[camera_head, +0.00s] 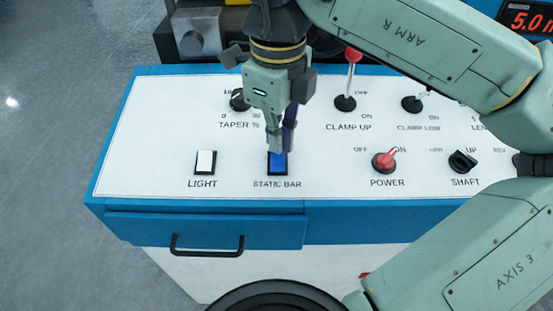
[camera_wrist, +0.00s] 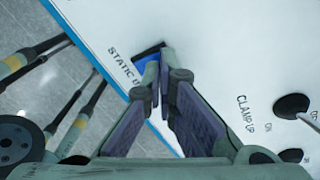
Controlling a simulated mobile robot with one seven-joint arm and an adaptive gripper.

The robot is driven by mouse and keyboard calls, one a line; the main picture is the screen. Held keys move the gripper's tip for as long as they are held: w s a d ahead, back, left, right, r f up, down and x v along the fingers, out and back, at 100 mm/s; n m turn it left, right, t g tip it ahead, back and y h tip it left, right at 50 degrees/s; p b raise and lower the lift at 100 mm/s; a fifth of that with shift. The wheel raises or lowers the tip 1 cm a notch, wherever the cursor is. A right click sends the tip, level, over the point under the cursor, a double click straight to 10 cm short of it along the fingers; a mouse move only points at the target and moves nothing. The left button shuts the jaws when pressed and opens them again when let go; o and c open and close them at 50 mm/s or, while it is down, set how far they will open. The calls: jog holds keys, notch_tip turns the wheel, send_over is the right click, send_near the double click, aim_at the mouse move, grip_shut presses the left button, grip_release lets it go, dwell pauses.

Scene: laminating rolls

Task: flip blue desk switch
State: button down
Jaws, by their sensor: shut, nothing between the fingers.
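The blue rocker switch (camera_head: 278,164) sits in a black frame on the white control panel, above the label STATIC BAR. It also shows in the wrist view (camera_wrist: 146,59), partly hidden behind the fingers. My gripper (camera_head: 278,150) points down with its fingertips right over the upper part of the switch. In the wrist view my gripper (camera_wrist: 160,66) has its fingertips together at the switch, with nothing between them. The fingertips look very close to the switch or touching it; I cannot tell which.
A white LIGHT switch (camera_head: 205,161) is left of the blue one. A red POWER knob (camera_head: 384,161), a black SHAFT knob (camera_head: 462,162), a TAPER knob (camera_head: 239,99) and a red-tipped CLAMP UP lever (camera_head: 351,78) stand around. A drawer handle (camera_head: 207,250) is at the front.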

jog(key=shift+f+b, duration=0.55)
jog(key=shift+f, duration=0.15)
jog(key=shift+r, duration=0.1)
jog(key=shift+r+p, duration=2.3)
jog(key=shift+r, duration=1.15)
